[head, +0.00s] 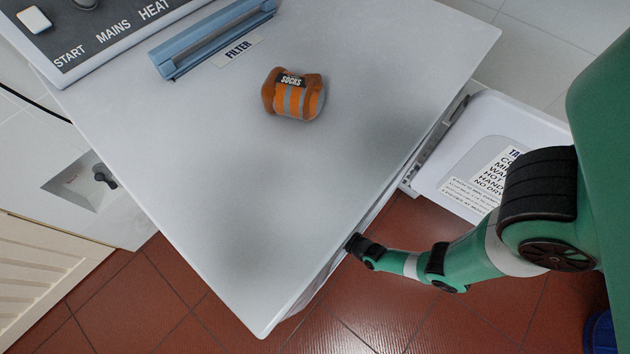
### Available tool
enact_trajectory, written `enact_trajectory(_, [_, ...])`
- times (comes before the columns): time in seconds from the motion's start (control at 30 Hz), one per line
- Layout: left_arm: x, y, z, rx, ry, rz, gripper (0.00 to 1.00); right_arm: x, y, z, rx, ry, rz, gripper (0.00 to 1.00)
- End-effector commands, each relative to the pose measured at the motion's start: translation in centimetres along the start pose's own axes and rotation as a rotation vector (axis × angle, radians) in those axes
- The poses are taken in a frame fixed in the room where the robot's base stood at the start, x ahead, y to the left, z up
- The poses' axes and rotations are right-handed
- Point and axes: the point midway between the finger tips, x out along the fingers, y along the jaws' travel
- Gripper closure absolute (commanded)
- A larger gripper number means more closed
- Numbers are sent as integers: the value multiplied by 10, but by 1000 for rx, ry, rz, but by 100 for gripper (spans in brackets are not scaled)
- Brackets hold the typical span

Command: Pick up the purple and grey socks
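A rolled bundle of orange and grey striped socks (296,95) lies on the white top (230,190), toward its back middle. It has a dark label reading "SOCKS". No purple socks are in view. My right gripper (352,243) is at the lower right edge of the white top, well away from the socks. It is small and dark here, and I cannot tell whether its fingers are apart or whether it touches the edge. My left gripper is not in view.
A blue filter piece (213,40) lies at the back of the top beside a "FILTER" label. A control panel (90,30) stands at the upper left. A white open door or tray with a printed notice (485,180) is at the right. Most of the top is clear.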

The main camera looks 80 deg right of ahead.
Motion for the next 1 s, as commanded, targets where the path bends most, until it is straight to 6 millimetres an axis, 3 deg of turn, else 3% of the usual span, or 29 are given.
enact_trajectory(0.23, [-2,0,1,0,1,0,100,3,0,1,0,-1,-1,0])
enact_trajectory(0.73, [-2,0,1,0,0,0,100,2,0,1,0,-1,-1,88])
enact_trajectory(1.0, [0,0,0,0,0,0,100,2,0,-1,0,-1,-1,88])
